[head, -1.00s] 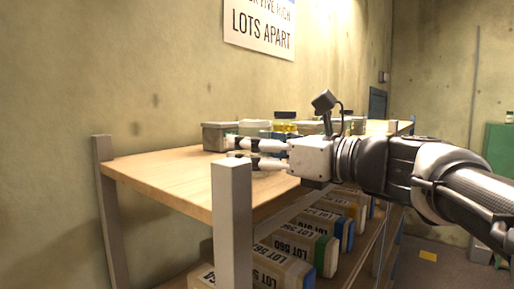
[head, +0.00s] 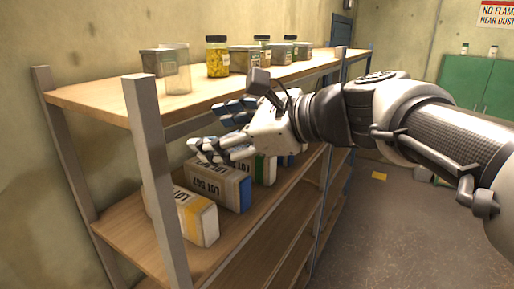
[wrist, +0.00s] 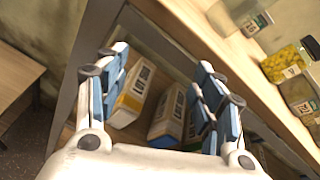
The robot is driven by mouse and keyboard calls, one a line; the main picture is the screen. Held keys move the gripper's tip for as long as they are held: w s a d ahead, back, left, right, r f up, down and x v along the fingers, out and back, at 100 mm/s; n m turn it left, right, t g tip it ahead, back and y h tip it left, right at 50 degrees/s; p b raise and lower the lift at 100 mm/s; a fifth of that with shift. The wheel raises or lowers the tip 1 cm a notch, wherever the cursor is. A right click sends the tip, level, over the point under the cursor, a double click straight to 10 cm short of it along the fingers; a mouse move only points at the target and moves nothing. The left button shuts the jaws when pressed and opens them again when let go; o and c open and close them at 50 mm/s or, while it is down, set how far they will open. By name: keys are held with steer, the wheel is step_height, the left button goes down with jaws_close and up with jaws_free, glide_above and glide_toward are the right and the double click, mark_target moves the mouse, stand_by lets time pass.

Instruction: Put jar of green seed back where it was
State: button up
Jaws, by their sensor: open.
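My gripper (head: 218,128) is open, with nothing between its fingers. It is in front of the rack, just below the top board's front edge and over the lot boxes. In the wrist view its blue-padded fingers (wrist: 162,62) stand apart on either side of the lot boxes. I cannot make out a jar that is clearly of green seed. A black-lidded jar of yellow contents (head: 217,60) stands on the top board (head: 120,98); it also shows in the wrist view (wrist: 285,65). Smaller dark-lidded jars (head: 262,42) stand farther along, their contents unclear.
A grey lidded tub (head: 150,63), a clear container (head: 177,72) and another tub (head: 243,60) share the top board. Lot boxes (head: 215,185) fill the shelf below. A rack post (head: 155,170) stands near. Two small jars (head: 464,49) top a green cabinet (head: 475,80).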

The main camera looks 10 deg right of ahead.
steer(key=s+d+f+n+g+h, duration=0.2)
steer(key=s+d+f+n+h, duration=0.3)
steer(key=s+f+n, duration=0.5)
steer(key=s+d+f+n+g+h, duration=0.2)
steer(key=s+d+f+n+h, duration=0.4)
steer(key=s+d+f+n, duration=0.4)
step_height(320, 180, down, 6)
steer(key=s, duration=0.2)
steer(key=shift+s+d+f+h, duration=0.25)
steer(key=shift+s+d+h, duration=0.05)
steer(key=shift+s, duration=0.1)
step_height(320, 180, down, 25)
steer(key=b, duration=2.5)
steer(key=shift+c, duration=0.2)
